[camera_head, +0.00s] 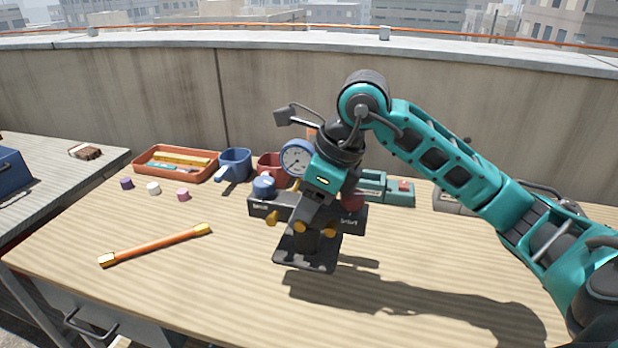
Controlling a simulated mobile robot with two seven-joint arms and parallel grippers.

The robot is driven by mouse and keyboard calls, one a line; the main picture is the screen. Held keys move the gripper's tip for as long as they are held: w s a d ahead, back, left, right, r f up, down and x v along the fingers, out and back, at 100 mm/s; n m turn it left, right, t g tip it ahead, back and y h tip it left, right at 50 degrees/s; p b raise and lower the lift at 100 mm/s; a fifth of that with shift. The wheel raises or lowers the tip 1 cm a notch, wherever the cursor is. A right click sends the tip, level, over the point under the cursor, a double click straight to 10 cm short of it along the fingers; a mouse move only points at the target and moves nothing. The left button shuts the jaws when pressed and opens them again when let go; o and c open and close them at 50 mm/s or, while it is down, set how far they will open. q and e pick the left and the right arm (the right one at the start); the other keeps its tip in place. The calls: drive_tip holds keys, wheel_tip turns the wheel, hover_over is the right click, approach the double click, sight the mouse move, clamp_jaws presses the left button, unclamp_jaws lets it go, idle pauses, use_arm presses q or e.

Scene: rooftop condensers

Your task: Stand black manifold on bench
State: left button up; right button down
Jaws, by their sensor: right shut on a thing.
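The black manifold (262,207) is upright over the middle of the bench (420,268). It has a blue-rimmed gauge (297,158), a blue knob (264,186), a partly hidden red knob (353,201) and brass fittings below its bar. A flat black plate (306,254) shows beneath it, with a shadow beside it; I cannot tell whether the plate touches the bench top. My right gripper (316,212) comes down from above and is shut on the manifold's middle, hiding part of it. My left gripper is not in view.
An orange tray (143,171), a blue cup (236,163), a red cup (268,165) and a green case (399,193) stand at the back. An orange bar (155,246) and small caps (153,188) lie left. Bare bench extends in front.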

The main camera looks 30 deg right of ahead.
sight(307, 245)
wheel_tip(307, 245, down, 4)
drive_tip(key=shift+f+b, duration=0.1)
drive_tip(key=shift+b, duration=0.2)
drive_tip(key=shift+w+f, duration=0.1)
drive_tip(key=shift+f, duration=0.25)
wheel_tip(307, 245, down, 4)
drive_tip(key=shift+r+b, duration=0.2)
drive_tip(key=shift+b, duration=0.15)
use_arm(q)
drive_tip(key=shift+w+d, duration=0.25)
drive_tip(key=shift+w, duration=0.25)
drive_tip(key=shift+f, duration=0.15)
use_arm(e)
drive_tip(key=shift+f, duration=0.1)
drive_tip(key=c, duration=0.9)
unclamp_jaws()
drive_tip(key=shift+f, duration=0.15)
drive_tip(key=shift+c, duration=0.2)
drive_tip(key=o, duration=0.4)
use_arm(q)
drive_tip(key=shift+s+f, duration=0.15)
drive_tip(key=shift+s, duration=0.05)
use_arm(e)
drive_tip(key=shift+o, duration=0.2)
